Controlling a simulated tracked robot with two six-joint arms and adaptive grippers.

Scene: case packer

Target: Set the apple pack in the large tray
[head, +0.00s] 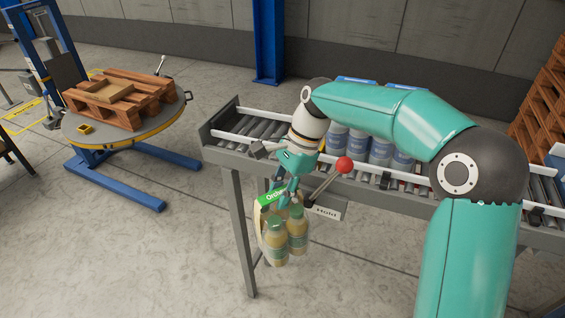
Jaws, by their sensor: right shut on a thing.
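The apple pack (287,236) is a bundle of pale yellow-green bottles with green caps and a green label strip on top. It hangs in the air just in front of the roller conveyor's near side, left of the middle in the head view. My right gripper (286,188) is above the pack and shut on its top. My left gripper is not in the head view. I cannot make out a large tray in this view.
A roller conveyor (231,146) carries blue-labelled bottle packs (380,150), partly hidden by my right arm. A red-knobbed lever (344,165) sticks up close beside the gripper. A round lift table (167,122) with a wooden pallet (120,95) stands left. Floor between is clear.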

